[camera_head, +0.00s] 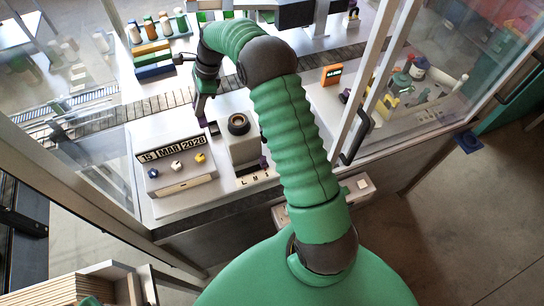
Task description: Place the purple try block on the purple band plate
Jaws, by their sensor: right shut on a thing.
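My right gripper (202,112) points down over the left part of the white machine, beside its raised block with a round dark ring. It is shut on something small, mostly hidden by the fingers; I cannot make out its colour. A small dark purple piece (213,128) shows just below and right of the fingertips, but I cannot tell whether it is the try block. Another small purple piece (263,163) shows at the right edge of the raised block, partly behind my arm. I cannot clearly identify the purple band plate. My left gripper is not in view.
The dark ring (238,124) sits on the raised block. Glass panels flank the station.

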